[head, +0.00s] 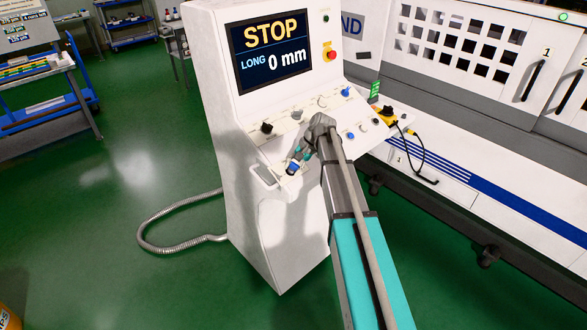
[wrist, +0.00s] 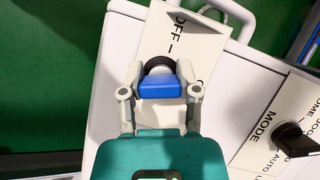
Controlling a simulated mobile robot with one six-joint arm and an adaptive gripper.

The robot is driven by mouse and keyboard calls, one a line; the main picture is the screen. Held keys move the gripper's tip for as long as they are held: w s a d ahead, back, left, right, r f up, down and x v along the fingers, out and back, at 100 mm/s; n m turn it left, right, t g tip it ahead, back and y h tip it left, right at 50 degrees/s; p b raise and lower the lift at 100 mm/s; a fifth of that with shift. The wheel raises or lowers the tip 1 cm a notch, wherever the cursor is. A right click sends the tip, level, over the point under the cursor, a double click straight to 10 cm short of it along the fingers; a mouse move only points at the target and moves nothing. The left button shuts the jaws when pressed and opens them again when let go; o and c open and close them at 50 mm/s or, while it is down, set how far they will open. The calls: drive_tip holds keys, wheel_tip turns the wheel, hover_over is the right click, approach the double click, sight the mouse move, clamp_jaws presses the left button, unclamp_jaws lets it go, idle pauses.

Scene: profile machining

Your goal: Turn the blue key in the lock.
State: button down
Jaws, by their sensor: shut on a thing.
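The blue key (wrist: 160,87) sits in a round lock with a dark ring (wrist: 158,66) on a cream label plate, in the wrist view. The plate (wrist: 190,42) reads "OFF" beside the lock. My gripper (wrist: 160,84) is shut on the blue key, one finger on each side of it. In the head view my gripper (head: 293,165) is at the lower left of the sloped console panel, with the blue key (head: 292,168) between its fingers. The lock is mostly hidden there.
The white console (head: 250,190) has a screen (head: 271,49) reading "STOP" and "LONG 0 mm". A black MODE knob (wrist: 296,139) is to the right of the lock. A handle (head: 264,176) projects from the console front. A red emergency button (head: 330,55) is higher up.

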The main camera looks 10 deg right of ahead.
drive_tip(key=shift+m+t+y+b, duration=0.5)
drive_tip(key=shift+m+b, duration=0.1)
drive_tip(key=shift+m, duration=1)
drive_tip(key=shift+m, duration=0.3)
drive_tip(key=shift+c, duration=1.2)
unclamp_jaws()
drive_tip(key=shift+w, duration=0.1)
